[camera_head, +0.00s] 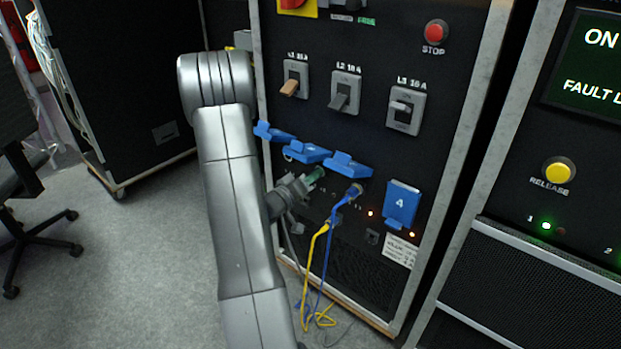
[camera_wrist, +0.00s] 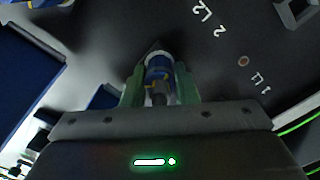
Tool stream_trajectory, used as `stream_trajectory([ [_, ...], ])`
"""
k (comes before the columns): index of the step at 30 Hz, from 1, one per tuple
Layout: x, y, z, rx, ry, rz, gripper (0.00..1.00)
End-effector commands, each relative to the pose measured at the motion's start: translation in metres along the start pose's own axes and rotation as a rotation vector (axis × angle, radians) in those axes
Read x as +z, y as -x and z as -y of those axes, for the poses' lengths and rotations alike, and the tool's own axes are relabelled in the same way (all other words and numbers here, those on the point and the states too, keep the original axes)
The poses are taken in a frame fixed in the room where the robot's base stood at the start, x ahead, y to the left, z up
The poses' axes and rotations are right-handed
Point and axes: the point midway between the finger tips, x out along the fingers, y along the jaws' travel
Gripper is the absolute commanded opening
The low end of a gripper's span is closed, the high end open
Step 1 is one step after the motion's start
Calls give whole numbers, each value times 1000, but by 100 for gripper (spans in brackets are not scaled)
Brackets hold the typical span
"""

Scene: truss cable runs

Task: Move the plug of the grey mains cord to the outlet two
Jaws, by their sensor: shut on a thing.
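My gripper (camera_head: 308,182) is at the black panel, below the raised second blue flap (camera_head: 307,152). In the wrist view its green fingers (camera_wrist: 160,85) are shut on a plug (camera_wrist: 158,70) with a blue, ringed front. The grey cord (camera_head: 290,228) hangs below my gripper in the head view. The label "2 L2" shows ahead of the fingers in the wrist view, with "1 L1" to its right. Outlet two is hidden behind the fingers and plug. I cannot tell whether the plug is seated in it.
The first (camera_head: 272,132) and third (camera_head: 348,164) blue flaps are raised; flap four (camera_head: 400,204) is closed. A blue cord's plug (camera_head: 353,192) sits under the third flap. A yellow cord (camera_head: 316,245) hangs beside it. Breaker switches (camera_head: 345,92) are above. Open floor (camera_head: 150,250) lies left.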

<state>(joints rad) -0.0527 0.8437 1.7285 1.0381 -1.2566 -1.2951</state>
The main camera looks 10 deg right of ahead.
Motion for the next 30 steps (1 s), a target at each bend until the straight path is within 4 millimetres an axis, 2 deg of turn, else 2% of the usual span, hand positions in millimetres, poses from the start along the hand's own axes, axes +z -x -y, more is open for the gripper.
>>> stream_trajectory([
  [11,0,-4,0,0,-12,0,3],
  [24,1,-6,1,2,-219,-1,3],
  [30,0,-6,0,1,-247,0,3],
])
